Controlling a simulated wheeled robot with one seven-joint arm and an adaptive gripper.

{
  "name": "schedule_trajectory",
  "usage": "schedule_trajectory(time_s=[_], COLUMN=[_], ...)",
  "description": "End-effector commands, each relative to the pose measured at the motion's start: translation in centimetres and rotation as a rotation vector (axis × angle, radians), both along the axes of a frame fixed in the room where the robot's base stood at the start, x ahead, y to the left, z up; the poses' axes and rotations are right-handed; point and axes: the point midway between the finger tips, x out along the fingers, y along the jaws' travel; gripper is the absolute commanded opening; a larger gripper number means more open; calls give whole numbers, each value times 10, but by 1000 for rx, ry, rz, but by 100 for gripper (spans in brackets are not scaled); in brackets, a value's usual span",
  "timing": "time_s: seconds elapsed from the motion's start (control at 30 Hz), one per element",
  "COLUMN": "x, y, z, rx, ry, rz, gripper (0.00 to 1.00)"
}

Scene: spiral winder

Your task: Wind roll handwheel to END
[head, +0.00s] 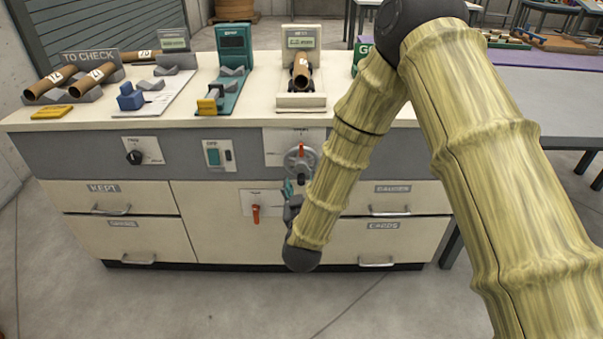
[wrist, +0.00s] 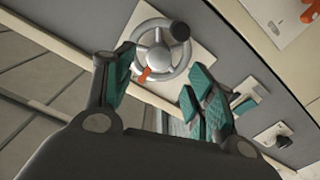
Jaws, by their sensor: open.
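The roll handwheel (head: 300,158) is a grey spoked wheel on a pale plate on the cabinet's grey front band. A red pointer stands at its top in the head view; lettering on the plate is too small to read. My gripper (head: 293,193) is just below the wheel in the head view, partly hidden by my arm. In the wrist view my gripper (wrist: 164,82) is open and empty, its teal pads apart, short of the wheel.
A red lever (head: 256,213) on a plate sits lower left of the wheel. A teal switch (head: 213,156) and black knob (head: 134,157) are farther left. Drawers with handles lie below. A brown roll (head: 301,70) rests in a device on the worktop (head: 255,100). Floor in front is clear.

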Motion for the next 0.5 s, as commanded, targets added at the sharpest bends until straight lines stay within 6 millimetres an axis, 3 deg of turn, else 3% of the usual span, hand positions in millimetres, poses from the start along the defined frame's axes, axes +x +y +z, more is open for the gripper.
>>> schedule_trajectory(time_s=[0.2, 0.5], x=[36, 64], y=[-1, 0], z=[0, -1], rx=[2, 2], ry=[-1, 1], rz=[-1, 0], gripper=[55, 55])
